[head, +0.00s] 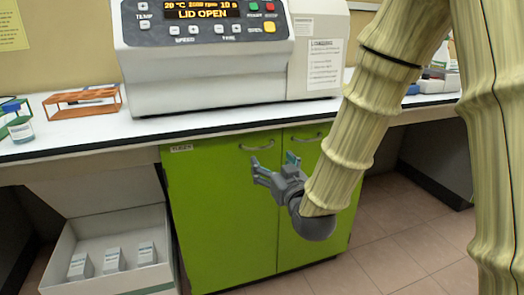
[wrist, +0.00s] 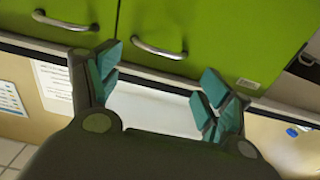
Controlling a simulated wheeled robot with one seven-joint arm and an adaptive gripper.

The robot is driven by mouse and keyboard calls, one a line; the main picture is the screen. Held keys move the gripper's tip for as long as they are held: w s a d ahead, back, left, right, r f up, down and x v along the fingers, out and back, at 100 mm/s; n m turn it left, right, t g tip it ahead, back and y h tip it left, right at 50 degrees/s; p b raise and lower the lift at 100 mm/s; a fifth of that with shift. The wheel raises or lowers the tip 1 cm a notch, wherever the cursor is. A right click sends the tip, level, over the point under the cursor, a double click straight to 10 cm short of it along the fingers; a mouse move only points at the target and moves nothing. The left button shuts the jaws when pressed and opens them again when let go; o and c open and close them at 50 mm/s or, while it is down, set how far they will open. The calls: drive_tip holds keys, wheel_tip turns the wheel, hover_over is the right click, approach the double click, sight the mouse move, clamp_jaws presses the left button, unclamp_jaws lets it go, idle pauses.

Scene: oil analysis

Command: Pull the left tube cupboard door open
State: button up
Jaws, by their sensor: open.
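The green tube cupboard stands under the bench, with its left door (head: 215,205) and right door (head: 322,235) both looking shut. The left door's metal bar handle (head: 257,147) is near its top edge. My gripper (head: 273,167) is open and empty, in front of the doors and below that handle in the head view. In the wrist view, which is turned over, the left handle (wrist: 160,49) lies beyond the gap between the teal-padded fingers (wrist: 158,82), apart from them. The right door's handle (wrist: 66,21) shows at upper left there.
A centrifuge (head: 205,60) stands on the white bench (head: 200,122) above the cupboard. An orange rack (head: 85,100) and a small bottle (head: 20,130) are at left. A white bin (head: 110,265) with small boxes sits left of the cupboard. Tiled floor (head: 400,235) is clear at right.

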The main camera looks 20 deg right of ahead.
drive_tip(key=w+b, duration=0.2)
drive_tip(key=w, duration=0.7)
drive_tip(key=shift+w+a, duration=0.2)
clamp_jaws()
